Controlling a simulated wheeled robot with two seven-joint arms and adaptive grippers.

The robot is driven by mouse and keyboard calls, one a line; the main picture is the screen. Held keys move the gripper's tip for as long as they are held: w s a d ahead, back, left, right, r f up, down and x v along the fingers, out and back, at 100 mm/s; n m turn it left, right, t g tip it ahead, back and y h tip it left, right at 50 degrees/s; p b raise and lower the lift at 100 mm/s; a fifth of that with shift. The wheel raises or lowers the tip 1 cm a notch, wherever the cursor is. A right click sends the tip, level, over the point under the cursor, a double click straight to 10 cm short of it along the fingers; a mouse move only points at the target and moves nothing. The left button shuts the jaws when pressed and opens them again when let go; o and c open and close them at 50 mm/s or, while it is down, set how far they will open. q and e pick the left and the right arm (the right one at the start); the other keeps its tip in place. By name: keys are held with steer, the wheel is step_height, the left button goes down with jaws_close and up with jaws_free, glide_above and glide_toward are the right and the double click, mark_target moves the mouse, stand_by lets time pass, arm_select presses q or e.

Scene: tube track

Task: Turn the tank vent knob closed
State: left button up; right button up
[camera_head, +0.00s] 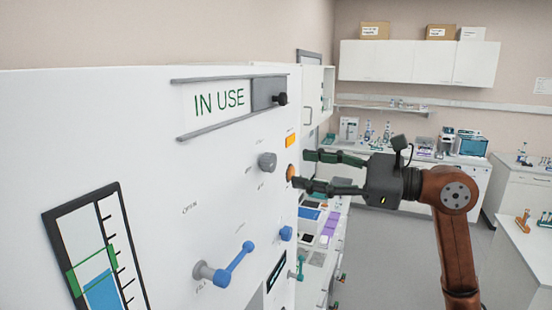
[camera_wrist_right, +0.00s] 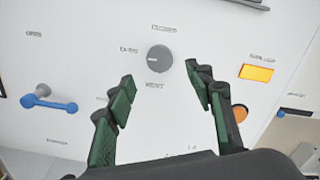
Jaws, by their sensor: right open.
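The grey round vent knob (camera_head: 267,162) sticks out of the white panel. In the right wrist view the knob (camera_wrist_right: 159,58) has lettering that looks like CLOSE above it, OPEN at its left and VENT below it. A small light mark on its face seems to point left. My right gripper (camera_head: 302,170) is open and empty, to the right of the knob in the head view. In the right wrist view its green fingers (camera_wrist_right: 160,75) stand apart on either side below the knob, not touching it. My left gripper is not in view.
An amber lamp (camera_head: 290,141) and an orange button (camera_head: 291,174) sit near the knob. A blue-handled lever (camera_head: 235,262) and a blue knob (camera_head: 286,233) project from the panel lower down. An IN USE sign (camera_head: 219,99) with a black slider knob (camera_head: 280,99) is above.

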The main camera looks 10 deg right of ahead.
mark_target(274, 164)
steer(key=p+x, duration=0.2)
steer(key=x, duration=0.4)
steer(key=shift+w+a+r, duration=0.15)
steer(key=shift+a+r, duration=0.05)
steer(key=shift+a, duration=0.15)
steer(key=shift+w+a+f+p, duration=0.1)
steer(key=shift+w+a+p, duration=0.25)
steer(key=shift+c, duration=0.7)
steer(key=c, duration=1.1)
steer(key=shift+o, duration=0.2)
